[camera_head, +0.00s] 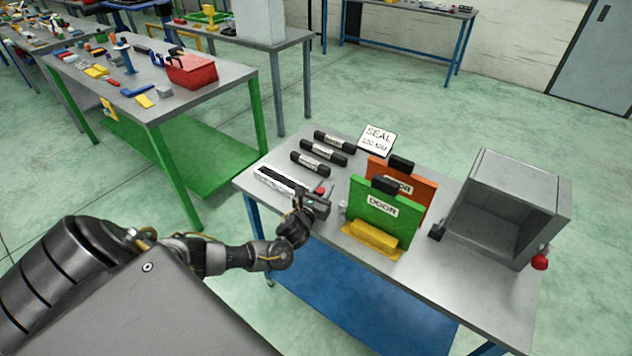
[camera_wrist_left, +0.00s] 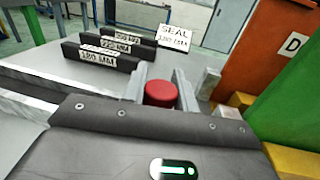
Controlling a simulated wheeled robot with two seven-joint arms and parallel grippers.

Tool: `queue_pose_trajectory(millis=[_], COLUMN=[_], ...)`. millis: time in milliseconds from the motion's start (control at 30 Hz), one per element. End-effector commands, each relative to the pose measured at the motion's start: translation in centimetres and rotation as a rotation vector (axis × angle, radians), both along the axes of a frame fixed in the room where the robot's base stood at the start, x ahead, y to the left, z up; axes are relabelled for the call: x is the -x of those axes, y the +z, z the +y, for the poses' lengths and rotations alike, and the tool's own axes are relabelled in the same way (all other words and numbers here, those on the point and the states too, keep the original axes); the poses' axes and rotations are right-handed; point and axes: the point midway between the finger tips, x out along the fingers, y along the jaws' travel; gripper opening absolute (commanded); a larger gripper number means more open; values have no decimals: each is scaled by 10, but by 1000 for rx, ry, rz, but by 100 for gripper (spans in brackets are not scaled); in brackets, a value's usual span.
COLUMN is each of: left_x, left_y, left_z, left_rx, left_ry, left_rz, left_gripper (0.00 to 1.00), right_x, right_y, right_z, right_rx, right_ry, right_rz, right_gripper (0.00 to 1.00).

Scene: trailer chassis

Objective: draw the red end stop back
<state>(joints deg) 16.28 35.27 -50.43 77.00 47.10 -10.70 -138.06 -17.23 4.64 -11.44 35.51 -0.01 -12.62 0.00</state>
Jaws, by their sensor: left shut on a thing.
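The red end stop (camera_head: 320,190) is a small round red knob at the right end of a metal rail with dark slots (camera_head: 280,181), near the table's front left. In the left wrist view the red end stop (camera_wrist_left: 160,93) stands between the two grey fingers of my left gripper (camera_wrist_left: 160,88), which are shut on it. My left gripper (camera_head: 317,197) reaches in over the front edge of the table, and its body hides the stop's lower part. My right gripper is not in view.
Several black labelled bars (camera_head: 323,153) lie behind the rail, by a SEAL card (camera_head: 377,138). Green (camera_head: 385,210) and orange (camera_head: 412,183) door panels stand close to the right, with a yellow block (camera_head: 370,240) in front. An open grey box (camera_head: 510,205) stands farther right.

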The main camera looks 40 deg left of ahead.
Motion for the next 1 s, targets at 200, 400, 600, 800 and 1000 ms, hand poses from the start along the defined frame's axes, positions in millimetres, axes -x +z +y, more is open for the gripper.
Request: queue_pose_trajectory(millis=[200, 400, 600, 800, 1000], left_x=[-1, 0, 1, 13, 51], left_y=[-1, -1, -1, -2, -3], left_z=[-6, -4, -2, -4, -12], left_rx=[3, 3, 2, 1, 2], left_ry=[-12, -9, -6, -6, -9], left_rz=[-1, -1, -1, -1, 1], left_gripper=[0, 50, 50, 50, 50], right_x=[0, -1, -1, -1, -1], right_y=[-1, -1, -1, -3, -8], right_z=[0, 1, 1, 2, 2], right_rx=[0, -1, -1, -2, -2], right_ry=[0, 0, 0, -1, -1], right_rz=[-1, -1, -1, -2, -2], right_gripper=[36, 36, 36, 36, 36])
